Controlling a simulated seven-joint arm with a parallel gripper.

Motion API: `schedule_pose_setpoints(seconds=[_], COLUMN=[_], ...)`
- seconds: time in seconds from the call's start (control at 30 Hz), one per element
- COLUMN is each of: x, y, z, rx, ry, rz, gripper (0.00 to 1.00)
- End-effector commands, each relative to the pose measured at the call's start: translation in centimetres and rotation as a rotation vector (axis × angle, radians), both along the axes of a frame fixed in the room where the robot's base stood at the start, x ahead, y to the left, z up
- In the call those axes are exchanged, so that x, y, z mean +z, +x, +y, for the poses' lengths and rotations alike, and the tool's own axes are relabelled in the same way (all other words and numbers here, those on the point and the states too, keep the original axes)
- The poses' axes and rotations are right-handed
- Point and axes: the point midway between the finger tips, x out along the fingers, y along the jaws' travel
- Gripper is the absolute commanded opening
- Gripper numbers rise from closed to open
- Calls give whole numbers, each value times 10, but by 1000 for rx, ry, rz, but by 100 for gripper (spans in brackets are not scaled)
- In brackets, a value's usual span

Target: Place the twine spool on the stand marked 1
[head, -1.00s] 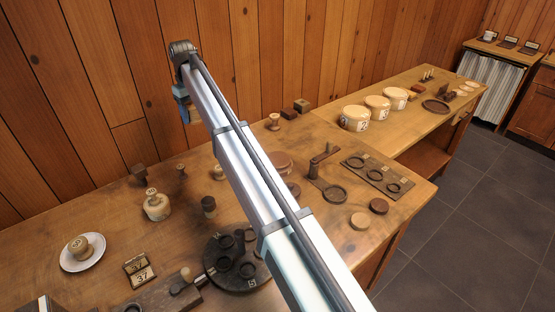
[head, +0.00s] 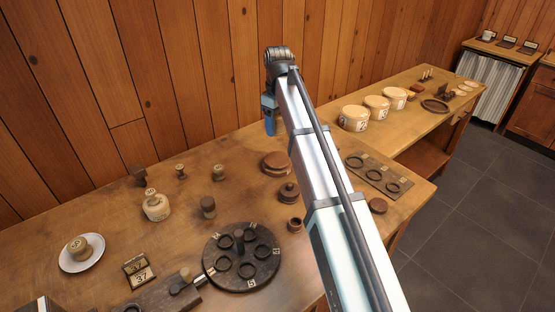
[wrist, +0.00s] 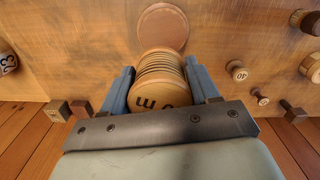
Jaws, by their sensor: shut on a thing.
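My gripper (head: 270,128) is above the back of the bench near the wall, with its blue fingers pointing down. In the wrist view my gripper (wrist: 159,70) is shut on a spool wound with tan twine (wrist: 160,70). The spool's pale wooden end carries dark marks that I cannot read fully. In the head view I cannot make out the held spool. A round brown wooden disc (wrist: 163,27) lies beyond the spool in the wrist view; the two appear to overlap there. I cannot make out which stand is marked 1.
Pale numbered drums (head: 354,118) stand on the far bench. A dark turntable with rings (head: 242,258) and a ring board (head: 393,187) are on the near bench, with a lidded brown pot (head: 289,193) between them.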

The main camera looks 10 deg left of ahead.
Motion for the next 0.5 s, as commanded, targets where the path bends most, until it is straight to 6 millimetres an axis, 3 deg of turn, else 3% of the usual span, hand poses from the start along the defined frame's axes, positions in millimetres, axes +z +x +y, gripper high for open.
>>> schedule_pose_setpoints(seconds=[0.2, 0.5], x=[-1, -8], y=[-8, -9], z=[-3, -3], rx=[210, 317], ry=[0, 0], rz=[0, 1], gripper=[28, 28])
